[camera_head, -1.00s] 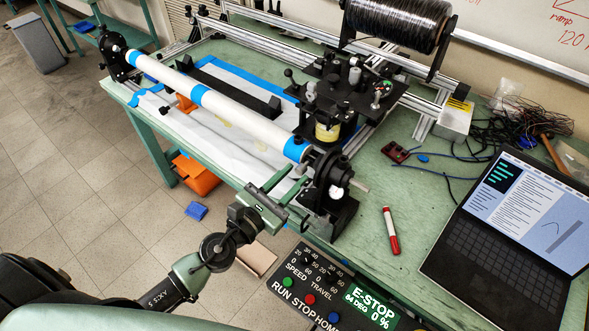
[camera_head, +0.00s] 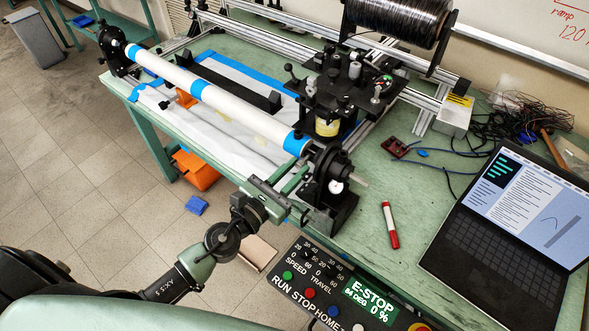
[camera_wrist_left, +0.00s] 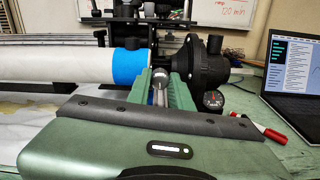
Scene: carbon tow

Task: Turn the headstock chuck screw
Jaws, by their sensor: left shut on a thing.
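The black headstock chuck (camera_head: 326,160) stands at the near right end of a long white tube (camera_head: 225,104) with blue tape bands. In the left wrist view the chuck (camera_wrist_left: 203,62) is right of the tube's blue band. A grey round-headed chuck screw (camera_wrist_left: 160,76) shows between the green fingers of my left gripper (camera_wrist_left: 166,82). The gripper is shut on it, beside the chuck. In the head view my left gripper (camera_head: 292,182) reaches up to the chuck from the lower left, and the screw is hidden there. My right gripper is not in view.
A control panel (camera_head: 335,283) with buttons and an E-STOP display lies below the gripper. A red marker (camera_head: 390,225) and a laptop (camera_head: 510,235) are to the right. A black carriage (camera_head: 345,90) stands behind the chuck. Bare bench lies around the marker.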

